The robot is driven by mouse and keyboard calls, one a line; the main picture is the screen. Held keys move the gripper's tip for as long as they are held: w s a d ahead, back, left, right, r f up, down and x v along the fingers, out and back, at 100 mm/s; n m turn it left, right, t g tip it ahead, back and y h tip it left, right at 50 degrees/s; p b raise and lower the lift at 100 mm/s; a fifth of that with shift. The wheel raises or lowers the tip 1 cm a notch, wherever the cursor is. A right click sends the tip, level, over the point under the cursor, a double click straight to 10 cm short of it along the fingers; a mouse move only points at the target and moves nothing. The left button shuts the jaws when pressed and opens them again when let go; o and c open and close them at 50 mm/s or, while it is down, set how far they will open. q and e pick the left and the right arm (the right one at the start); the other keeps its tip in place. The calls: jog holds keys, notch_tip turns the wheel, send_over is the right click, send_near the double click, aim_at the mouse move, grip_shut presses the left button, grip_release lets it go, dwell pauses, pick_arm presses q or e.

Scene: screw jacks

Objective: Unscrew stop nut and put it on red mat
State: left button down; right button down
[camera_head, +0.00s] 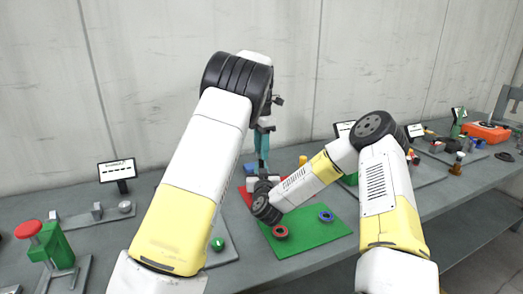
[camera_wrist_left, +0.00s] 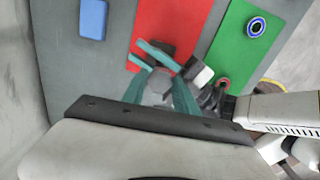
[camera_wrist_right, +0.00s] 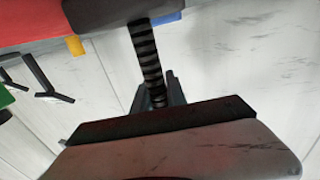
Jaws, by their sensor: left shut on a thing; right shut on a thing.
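My left gripper (camera_head: 262,160) points down over the red mat (camera_head: 245,196), and its teal fingers also show in the left wrist view (camera_wrist_left: 160,75). They are shut on a grey, faceted piece (camera_wrist_left: 157,90), which looks like the stop nut. In the right wrist view my right gripper (camera_wrist_right: 158,98) is shut on the end of a black threaded screw (camera_wrist_right: 147,58). The screw runs to a dark body (camera_wrist_right: 108,12) by the red mat. The head view hides most of the right gripper behind its arm.
A green mat (camera_head: 305,236) lies right of the red mat, with a red ring (camera_head: 281,232) and a blue ring (camera_head: 326,216) on it. A blue block (camera_wrist_left: 93,18) lies beside the red mat. A red-topped green device (camera_head: 55,244) stands at the left.

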pick_arm(q)
jog(key=n, duration=0.4)
jog(key=shift+n, duration=0.3)
jog(key=n, duration=0.6)
jog(key=c, duration=0.9)
grip_release()
jog(key=shift+c, duration=0.2)
